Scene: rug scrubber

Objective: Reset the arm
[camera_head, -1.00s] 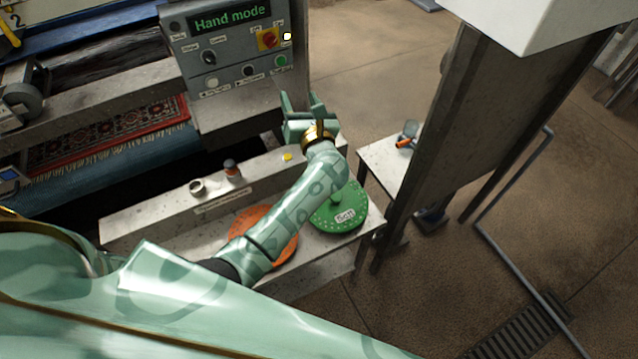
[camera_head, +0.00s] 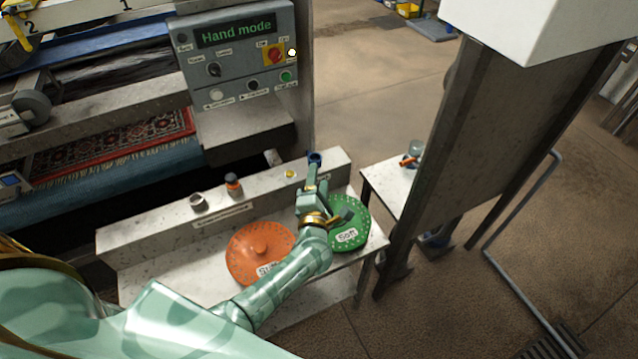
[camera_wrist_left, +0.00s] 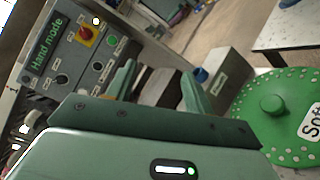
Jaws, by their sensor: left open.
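My left gripper (camera_head: 328,199) is open and empty, above the metal bench beside the green disc. In the left wrist view its two fingers (camera_wrist_left: 158,92) stand apart with nothing between them. My left arm comes in from the lower left and reaches across the bench. The right gripper is in neither view.
A green disc marked "Soft" (camera_head: 352,212) and an orange disc (camera_head: 250,243) lie on the bench (camera_head: 150,285). The control panel (camera_head: 238,60) reads "Hand mode". A small side table (camera_head: 390,178) and a tall metal post (camera_head: 440,150) stand at the right.

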